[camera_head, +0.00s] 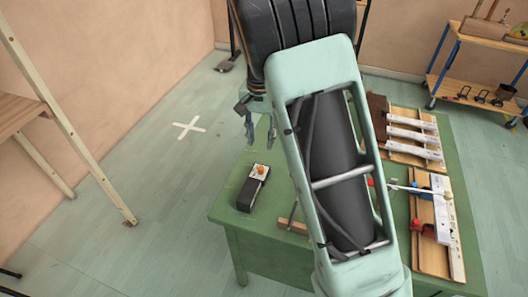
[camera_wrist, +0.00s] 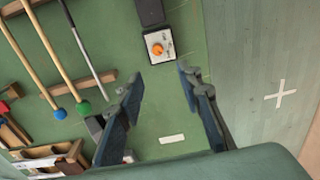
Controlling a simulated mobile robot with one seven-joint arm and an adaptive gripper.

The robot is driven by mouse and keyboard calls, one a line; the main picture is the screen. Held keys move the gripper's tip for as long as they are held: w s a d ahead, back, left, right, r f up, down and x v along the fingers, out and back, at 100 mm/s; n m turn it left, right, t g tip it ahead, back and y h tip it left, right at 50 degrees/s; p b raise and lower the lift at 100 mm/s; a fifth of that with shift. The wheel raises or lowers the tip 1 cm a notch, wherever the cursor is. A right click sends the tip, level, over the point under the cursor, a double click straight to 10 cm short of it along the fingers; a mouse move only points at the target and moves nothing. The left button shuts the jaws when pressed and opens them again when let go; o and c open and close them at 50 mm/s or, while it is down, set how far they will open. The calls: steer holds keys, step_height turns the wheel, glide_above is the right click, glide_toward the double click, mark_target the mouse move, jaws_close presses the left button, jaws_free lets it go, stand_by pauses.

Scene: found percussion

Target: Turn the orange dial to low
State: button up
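The orange dial (camera_head: 261,170) sits on the pale face of a small black box (camera_head: 248,194) near the left corner of the green table. In the wrist view the orange dial (camera_wrist: 157,49) shows as a round knob on a whitish plate with small dark marks, too small to read. The black box (camera_wrist: 151,13) runs out of the top of that view. My gripper (camera_head: 260,143) is in the air near the box's far end, apart from it. In the wrist view my gripper (camera_wrist: 160,80) has its fingers spread wide with nothing between them.
The green table (camera_head: 236,221) also bears wooden boards with white bars (camera_head: 415,138) and a board with red and blue parts (camera_head: 433,228). Mallets (camera_wrist: 70,75) lie left of the box in the wrist view. A shelf cart (camera_head: 476,60) stands at the back right.

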mark_target(261, 168)
steer(key=f, duration=1.1)
steer(key=shift+s+f, duration=0.2)
steer(key=shift+f, duration=0.15)
jaws_close()
